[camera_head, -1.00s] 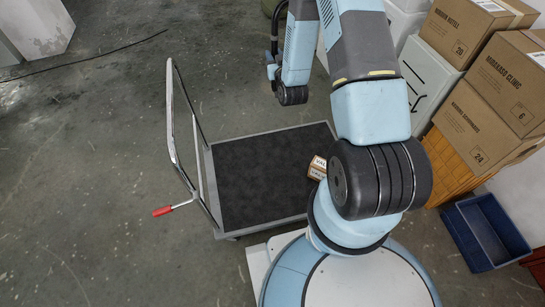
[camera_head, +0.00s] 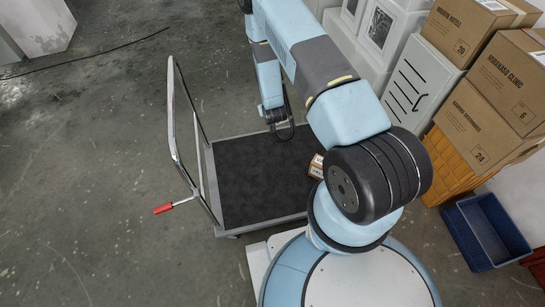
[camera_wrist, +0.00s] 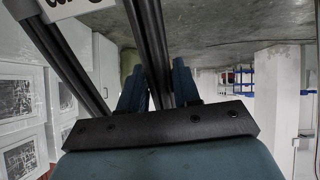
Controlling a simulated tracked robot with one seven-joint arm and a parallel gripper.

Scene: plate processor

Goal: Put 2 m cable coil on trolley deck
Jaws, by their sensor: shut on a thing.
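The trolley deck (camera_head: 236,185) is a black mat in a grey frame, in the middle of the head view. My gripper (camera_wrist: 158,85) is shut on the black cable coil (camera_wrist: 148,40), whose thick strands run past the blue fingers in the wrist view. A white label with black print (camera_wrist: 78,6) is at the top of that view. In the head view the coil (camera_head: 290,122) hangs as a dark loop at my gripper (camera_head: 273,118), across the deck's far edge in the picture. I cannot tell its height above the deck. My arm hides the deck's right part.
A small carton (camera_head: 316,168) sits on the deck's right side, partly behind my arm. The trolley's chrome handle (camera_head: 176,125) with a red-tipped lever (camera_head: 163,209) stands on the left. Stacked cartons (camera_head: 475,125), white cabinets (camera_head: 422,80) and a blue bin (camera_head: 487,232) line the right.

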